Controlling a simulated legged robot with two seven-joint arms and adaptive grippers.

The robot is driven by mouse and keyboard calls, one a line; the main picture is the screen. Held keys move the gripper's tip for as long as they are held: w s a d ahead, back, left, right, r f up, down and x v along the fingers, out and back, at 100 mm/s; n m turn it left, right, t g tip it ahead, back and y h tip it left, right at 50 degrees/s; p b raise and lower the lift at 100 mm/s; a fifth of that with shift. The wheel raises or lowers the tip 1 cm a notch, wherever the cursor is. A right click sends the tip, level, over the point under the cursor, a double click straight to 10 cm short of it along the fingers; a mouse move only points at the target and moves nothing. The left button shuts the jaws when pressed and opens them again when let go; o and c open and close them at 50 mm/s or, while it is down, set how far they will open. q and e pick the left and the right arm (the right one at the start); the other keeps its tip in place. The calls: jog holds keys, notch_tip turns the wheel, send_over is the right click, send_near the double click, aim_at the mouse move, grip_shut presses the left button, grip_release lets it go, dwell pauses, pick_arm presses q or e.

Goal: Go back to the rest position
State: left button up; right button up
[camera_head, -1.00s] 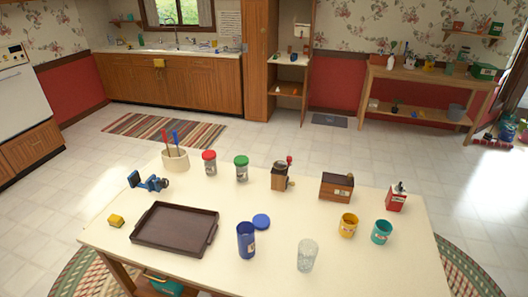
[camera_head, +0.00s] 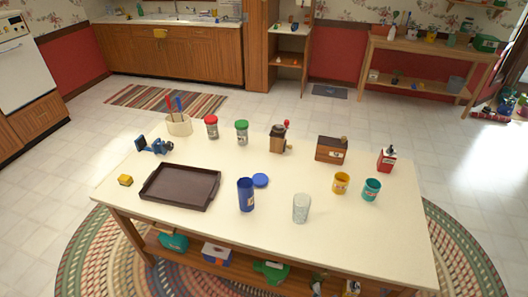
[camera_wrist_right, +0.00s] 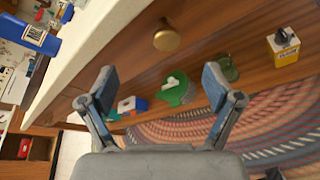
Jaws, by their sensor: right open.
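My right gripper (camera_wrist_right: 158,92) shows in the right wrist view, open, with nothing between its two fingers. It is in front of the table's side, below the white tabletop edge (camera_wrist_right: 110,45) and near a round brass knob (camera_wrist_right: 167,39). Neither of my grippers shows in the head view. The table (camera_head: 230,220) stands in the middle of the head view. On it are a dark brown tray (camera_head: 180,187), a blue cup (camera_head: 246,194), a blue lid (camera_head: 260,180) and a clear glass (camera_head: 300,208).
A yellow cup (camera_head: 341,183), a teal cup (camera_head: 371,190), a red can (camera_head: 386,159), a wooden box (camera_head: 331,150), a grinder (camera_head: 278,140) and two lidded jars stand on the table. Several items lie on its lower shelf (camera_head: 200,256). The floor around is largely clear.

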jog(key=s+d+f+m+g+h+p, duration=0.1)
jog(key=s+d+f+m+g, duration=0.15)
jog(key=s+f+m, duration=0.4)
jog(key=s+d+f+m+g, duration=0.1)
jog(key=s+f+m+g, duration=0.3)
jog(key=f+m, duration=0.4)
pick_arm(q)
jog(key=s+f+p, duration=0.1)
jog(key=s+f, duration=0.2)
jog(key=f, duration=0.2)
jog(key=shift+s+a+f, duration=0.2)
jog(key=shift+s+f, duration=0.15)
pick_arm(e)
jog(key=s+a+f+m+g+y, duration=0.1)
jog(key=s+a+f+m+g, duration=0.1)
jog(key=s+f+m, duration=0.3)
jog(key=s+a+f+m+g+y, duration=0.1)
jog(key=s+f+m+g, duration=0.3)
jog(key=s, duration=0.5)
jog(key=shift+s+a+f+m, duration=0.25)
jog(key=shift+a+f+m, duration=0.2)
jog(key=shift+f+m, duration=0.35)
